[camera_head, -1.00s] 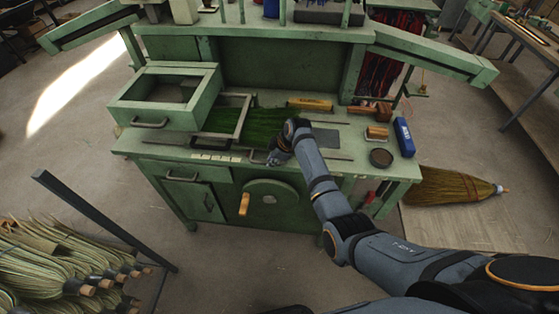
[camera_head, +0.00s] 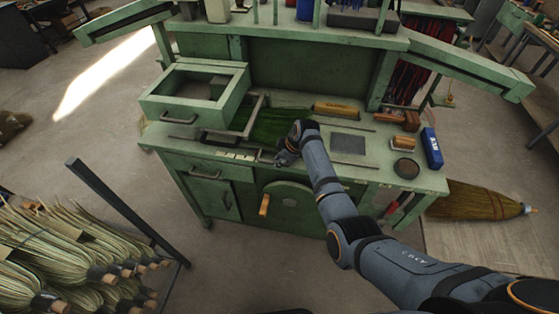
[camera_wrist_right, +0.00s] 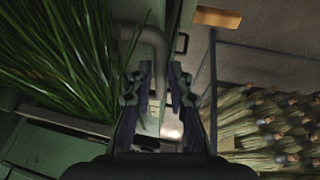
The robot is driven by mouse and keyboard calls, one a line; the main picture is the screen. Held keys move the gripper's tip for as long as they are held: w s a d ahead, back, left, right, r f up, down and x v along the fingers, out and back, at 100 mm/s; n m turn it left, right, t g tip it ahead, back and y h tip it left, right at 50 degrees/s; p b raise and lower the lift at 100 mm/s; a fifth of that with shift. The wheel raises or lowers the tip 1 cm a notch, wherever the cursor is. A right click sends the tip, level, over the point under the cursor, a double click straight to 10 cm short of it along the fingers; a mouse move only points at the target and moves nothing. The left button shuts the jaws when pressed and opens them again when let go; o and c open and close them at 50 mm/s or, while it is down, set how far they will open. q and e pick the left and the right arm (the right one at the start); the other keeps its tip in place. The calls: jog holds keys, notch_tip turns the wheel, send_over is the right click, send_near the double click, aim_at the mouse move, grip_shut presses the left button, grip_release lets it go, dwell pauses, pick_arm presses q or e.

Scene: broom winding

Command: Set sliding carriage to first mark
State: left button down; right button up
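A green bench (camera_head: 408,178) carries an open green box (camera_head: 240,92) with a front handle, and a thin metal frame (camera_head: 250,118) beside it over green bristles (camera_head: 280,125). I cannot tell which of these is the sliding carriage. Pale mark labels (camera_head: 237,155) sit along the bench's front edge. My right gripper (camera_head: 282,158) is at that edge, just right of the labels, pointing down. In the wrist view its fingers (camera_wrist_right: 160,75) are apart, with a grey bent bar (camera_wrist_right: 152,45) near their gap; contact is unclear. My left gripper is out of view.
A wooden crank (camera_head: 264,205) sticks out from the bench front. A mallet (camera_head: 405,120), a blue box (camera_head: 432,148) and a round dark tin (camera_head: 406,168) lie on the bench's right. A broom (camera_head: 480,203) lies on the floor. Bundled brooms (camera_head: 80,255) fill the lower left.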

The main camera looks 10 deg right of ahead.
jog(key=shift+o, duration=1.3)
jog(key=v, duration=1.2)
